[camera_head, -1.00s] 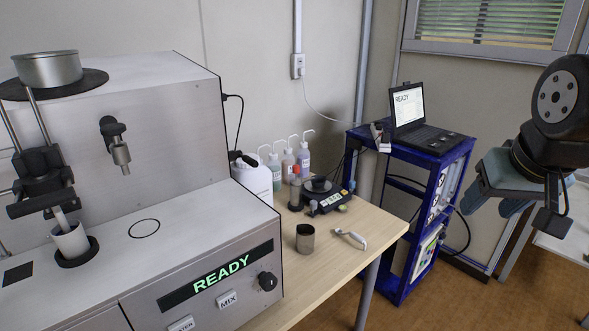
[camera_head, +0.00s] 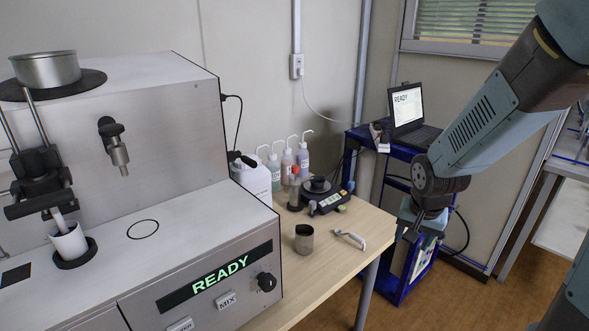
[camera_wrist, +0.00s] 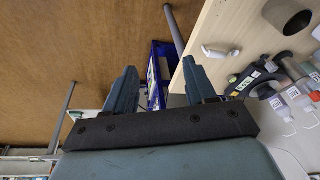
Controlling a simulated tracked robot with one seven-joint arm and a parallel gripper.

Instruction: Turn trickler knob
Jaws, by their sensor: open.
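A small upright trickler-like device (camera_head: 295,190) with a reddish top stands on the wooden table beside a black balance (camera_head: 328,196). A small grey knob-like part (camera_head: 312,207) shows at its front right; I cannot tell for sure that it is the trickler knob. My gripper (camera_wrist: 160,85) is open and empty, its two blue-grey fingers apart. In the head view my gripper hangs beyond the table's right edge, in front of the blue cart, apart from the device. In the wrist view the balance (camera_wrist: 245,85) lies to the right of the fingers.
Several wash bottles (camera_head: 288,166) stand behind. The blue cart (camera_head: 395,272) carries a laptop (camera_head: 410,112). The analyser (camera_head: 150,200) fills the left.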

